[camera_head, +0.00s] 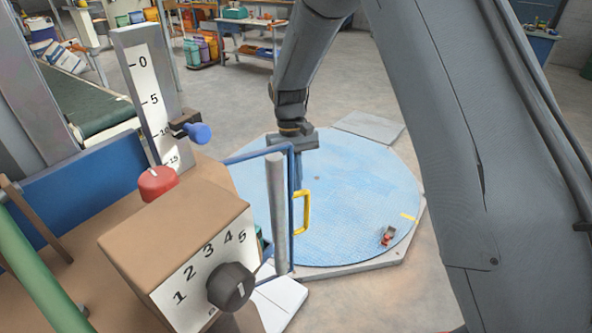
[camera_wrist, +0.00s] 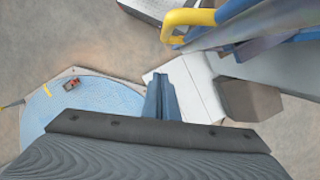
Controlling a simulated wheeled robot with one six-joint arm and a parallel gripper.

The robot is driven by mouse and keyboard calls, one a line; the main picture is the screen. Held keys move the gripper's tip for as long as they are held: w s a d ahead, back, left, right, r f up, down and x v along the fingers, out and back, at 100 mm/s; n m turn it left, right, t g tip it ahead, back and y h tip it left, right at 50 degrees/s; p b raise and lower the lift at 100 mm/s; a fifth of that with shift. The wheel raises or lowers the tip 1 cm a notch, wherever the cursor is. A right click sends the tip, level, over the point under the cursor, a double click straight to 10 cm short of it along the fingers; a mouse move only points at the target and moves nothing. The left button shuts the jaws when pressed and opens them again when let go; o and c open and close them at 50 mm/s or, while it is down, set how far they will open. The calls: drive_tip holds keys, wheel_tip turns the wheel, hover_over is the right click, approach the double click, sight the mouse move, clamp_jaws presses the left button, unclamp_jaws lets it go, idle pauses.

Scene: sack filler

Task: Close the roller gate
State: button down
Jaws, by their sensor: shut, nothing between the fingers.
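The roller gate shows in the head view as a blue frame (camera_head: 291,235) with a yellow handle (camera_head: 307,210) and an upright grey roller (camera_head: 277,205) beside it. It stands by the box-like filler, at the left edge of the blue round platform. My gripper (camera_head: 297,186) points down just behind the frame's top corner, above the handle; contact with the frame cannot be told. In the wrist view, its fingers (camera_wrist: 161,92) are together and empty. The yellow handle (camera_wrist: 185,18) is above them there, apart, with the frame running off to the right.
The brown filler box (camera_head: 180,235) with a numbered dial (camera_head: 231,287) and a red knob (camera_head: 158,183) stands at left. A small red object (camera_head: 388,236) lies on the blue platform (camera_head: 350,190). A conveyor (camera_head: 85,100) and shelves are farther back. Open floor surrounds the platform.

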drive_tip(key=s+d+f+p, duration=0.1)
drive_tip(key=s+f+p, duration=0.2)
drive_tip(key=s+f, duration=0.1)
drive_tip(key=shift+s+d, duration=0.2)
drive_tip(key=shift+s, duration=0.2)
